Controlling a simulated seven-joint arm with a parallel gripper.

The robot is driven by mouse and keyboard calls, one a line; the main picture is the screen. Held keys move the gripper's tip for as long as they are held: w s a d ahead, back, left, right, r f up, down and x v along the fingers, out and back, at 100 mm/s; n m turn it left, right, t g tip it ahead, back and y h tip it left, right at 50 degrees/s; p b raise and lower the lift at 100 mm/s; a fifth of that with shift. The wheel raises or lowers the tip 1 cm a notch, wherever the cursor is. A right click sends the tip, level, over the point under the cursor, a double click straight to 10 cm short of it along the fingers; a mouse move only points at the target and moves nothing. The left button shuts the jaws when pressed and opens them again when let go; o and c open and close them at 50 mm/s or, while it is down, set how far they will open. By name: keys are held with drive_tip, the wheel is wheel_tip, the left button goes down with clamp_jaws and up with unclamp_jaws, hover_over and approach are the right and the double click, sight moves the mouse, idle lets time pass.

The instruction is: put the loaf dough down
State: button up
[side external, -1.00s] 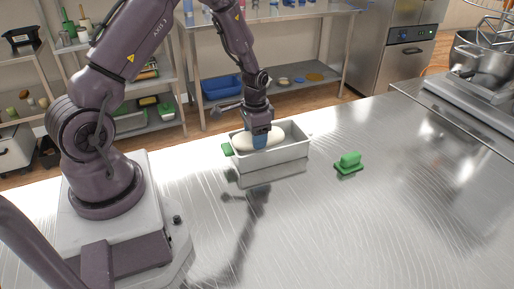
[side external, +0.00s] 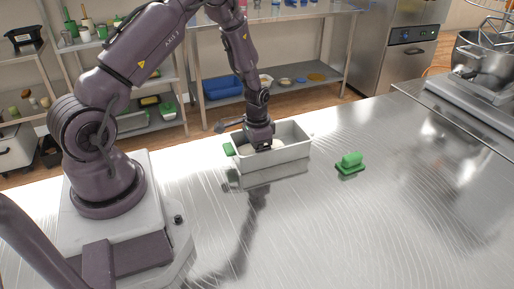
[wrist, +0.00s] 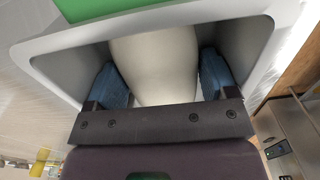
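The loaf dough (side external: 278,145) is pale and lies low inside a grey metal loaf pan (side external: 290,158). In the wrist view the dough (wrist: 155,65) runs between my two blue fingers, which press close against its sides. My gripper (wrist: 160,80) reaches down into the pan (wrist: 62,68), and its fingertips are hidden by the pan walls in the side view. The pan stands upright on the steel table. Whether the dough touches the pan floor is hidden.
A green piece (side external: 229,149) sits at the pan's left end. The steel table (side external: 380,220) is clear in front. A mixer bowl (side external: 480,55) stands at the far right.

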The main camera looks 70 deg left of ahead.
drive_tip(key=shift+r, duration=0.15)
drive_tip(key=s+d+r+t, duration=0.15)
drive_tip(key=d+r, duration=0.25)
drive_tip(key=r, duration=0.9)
drive_tip(key=s+d+r+t, duration=0.15)
drive_tip(key=d+r, duration=0.25)
drive_tip(key=r, duration=0.9)
drive_tip(key=s+d+r+t, duration=0.1)
drive_tip(key=s+d+r, duration=0.3)
drive_tip(key=s, duration=0.2)
drive_tip(key=s+d+r+t, duration=0.1)
drive_tip(key=s+d+r, duration=0.3)
drive_tip(key=s, duration=0.3)
drive_tip(key=shift+d+n+t, duration=0.3)
drive_tip(key=shift+d, duration=0.2)
drive_tip(key=shift+r, duration=0.1)
